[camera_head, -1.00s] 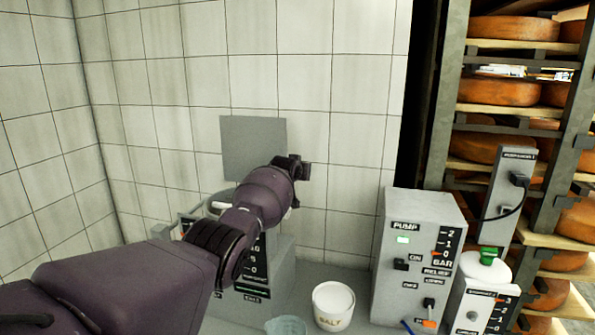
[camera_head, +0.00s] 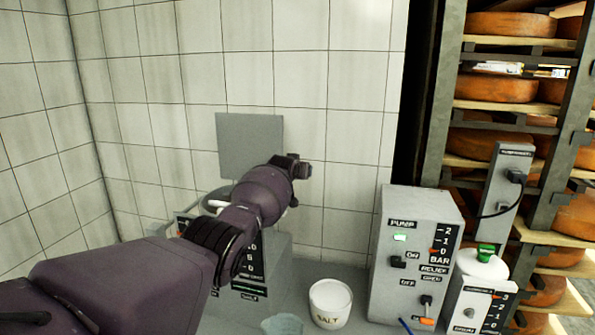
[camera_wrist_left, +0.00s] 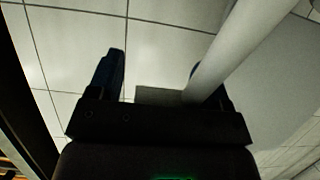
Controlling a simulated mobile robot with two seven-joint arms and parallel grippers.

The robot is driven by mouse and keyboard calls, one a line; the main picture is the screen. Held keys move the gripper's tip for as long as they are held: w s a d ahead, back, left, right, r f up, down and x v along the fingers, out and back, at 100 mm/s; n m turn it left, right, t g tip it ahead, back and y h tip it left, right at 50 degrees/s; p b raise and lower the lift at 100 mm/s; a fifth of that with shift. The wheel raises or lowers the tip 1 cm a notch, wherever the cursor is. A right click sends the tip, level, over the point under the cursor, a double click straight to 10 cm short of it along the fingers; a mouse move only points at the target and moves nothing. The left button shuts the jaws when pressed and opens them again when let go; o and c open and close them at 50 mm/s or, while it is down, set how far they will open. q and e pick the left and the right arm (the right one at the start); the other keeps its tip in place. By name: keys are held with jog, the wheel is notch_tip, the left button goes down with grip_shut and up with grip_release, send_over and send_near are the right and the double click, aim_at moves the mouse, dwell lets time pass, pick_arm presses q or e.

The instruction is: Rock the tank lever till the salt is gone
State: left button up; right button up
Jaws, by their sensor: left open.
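The tank (camera_head: 268,262), a grey box with a printed scale, stands on the counter against the tiled wall, largely hidden behind my left arm. My left gripper (camera_head: 297,167) is above it, in front of a grey upright panel (camera_head: 240,140). In the left wrist view my left gripper (camera_wrist_left: 155,80) is open. A pale rod (camera_wrist_left: 240,45), which looks like the lever, runs down to its right finger and overlaps it; I cannot tell if they touch. A white tub marked SALT (camera_head: 330,300) stands right of the tank; its contents look white. My right gripper is not in view.
A pump box (camera_head: 415,250) with switches and a scale stands to the right. Beside it is a smaller box (camera_head: 478,303) with a green-topped white part. A pale bluish cup (camera_head: 283,325) sits at the front edge. Shelves of cheese wheels (camera_head: 500,88) fill the right.

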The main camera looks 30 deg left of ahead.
pick_arm(q)
jog(key=shift+p+v, duration=0.65)
jog(key=shift+v, duration=0.75)
jog(key=v, duration=0.8)
